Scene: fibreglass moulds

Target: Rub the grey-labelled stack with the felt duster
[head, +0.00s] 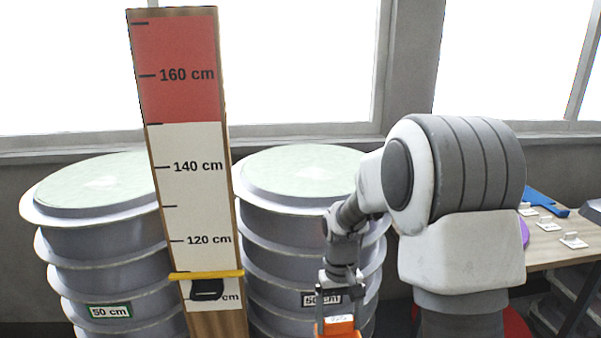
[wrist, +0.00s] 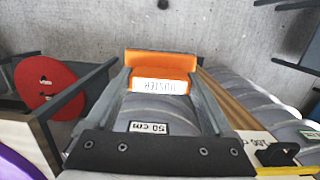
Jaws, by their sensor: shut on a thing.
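The grey-labelled stack (head: 268,237) is a column of ribbed grey moulds with a pale green top, right of the measuring board. Its dark-framed "50 cm" label (head: 321,299) is partly covered by my gripper in the head view. It also shows between the fingers in the wrist view (wrist: 149,128). My gripper (head: 341,309) is shut on the orange felt duster (head: 337,329), whose white label reads "DUSTER". The duster (wrist: 162,66) also shows across the fingertips in the wrist view. It is in front of the stack in the head view; I cannot tell whether they touch.
A similar stack with a green label (head: 110,312) stands left. The upright measuring board (head: 185,150) with a yellow slider (head: 205,274) stands before the two stacks. A wooden table (head: 560,249) with small white pieces is right. A red disc (wrist: 47,84) shows in the wrist view.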

